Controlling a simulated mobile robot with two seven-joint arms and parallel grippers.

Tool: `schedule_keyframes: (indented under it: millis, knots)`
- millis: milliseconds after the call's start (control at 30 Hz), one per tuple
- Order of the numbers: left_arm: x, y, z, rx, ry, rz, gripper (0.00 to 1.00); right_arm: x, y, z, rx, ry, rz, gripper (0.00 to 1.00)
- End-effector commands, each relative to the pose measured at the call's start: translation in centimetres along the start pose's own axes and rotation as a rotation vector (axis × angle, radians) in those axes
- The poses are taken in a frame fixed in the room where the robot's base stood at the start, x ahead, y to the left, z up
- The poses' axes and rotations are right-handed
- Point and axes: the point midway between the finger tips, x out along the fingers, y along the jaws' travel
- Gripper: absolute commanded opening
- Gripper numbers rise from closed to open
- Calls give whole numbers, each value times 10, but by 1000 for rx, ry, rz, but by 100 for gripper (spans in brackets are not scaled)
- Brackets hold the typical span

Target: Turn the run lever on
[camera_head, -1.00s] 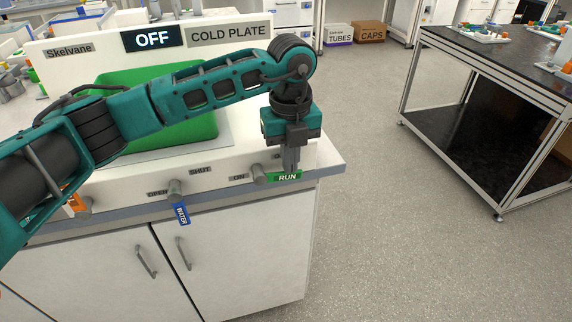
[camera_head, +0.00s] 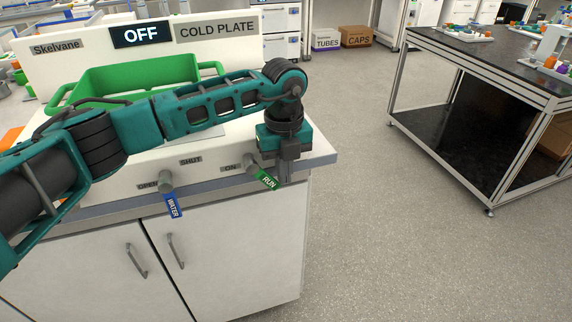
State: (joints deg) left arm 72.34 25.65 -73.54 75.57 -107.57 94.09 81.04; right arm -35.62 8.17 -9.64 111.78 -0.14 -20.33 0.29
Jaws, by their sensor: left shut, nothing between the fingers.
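The run lever (camera_head: 268,180) is a green handle marked RUN on a grey knob on the front of the cold plate unit. It slants down to the right from its knob. An ON label (camera_head: 230,168) sits left of the knob. The display (camera_head: 141,35) reads OFF. My left gripper (camera_head: 285,180) points down, shut and empty, at the right of the green handle's outer part. It looks close to or touching the handle; I cannot tell which. My right gripper is not in view.
A blue WATER lever (camera_head: 173,206) hangs down left of the run lever, near OPEN and SHUT labels. A green bin (camera_head: 140,72) sits on the unit behind my left arm. A black-topped table (camera_head: 480,62) stands at right, with clear floor between.

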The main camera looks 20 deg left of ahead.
Motion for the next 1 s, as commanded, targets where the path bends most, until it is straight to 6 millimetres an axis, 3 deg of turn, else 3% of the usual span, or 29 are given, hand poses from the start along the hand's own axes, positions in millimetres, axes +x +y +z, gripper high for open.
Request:
schedule_keyframes:
  millis: [333, 1000]
  knots:
    - [13, 7, 0, 1, 0, 50, 0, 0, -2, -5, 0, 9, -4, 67]
    - [18, 11, 0, 0, 0, 136, 0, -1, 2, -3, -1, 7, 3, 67]
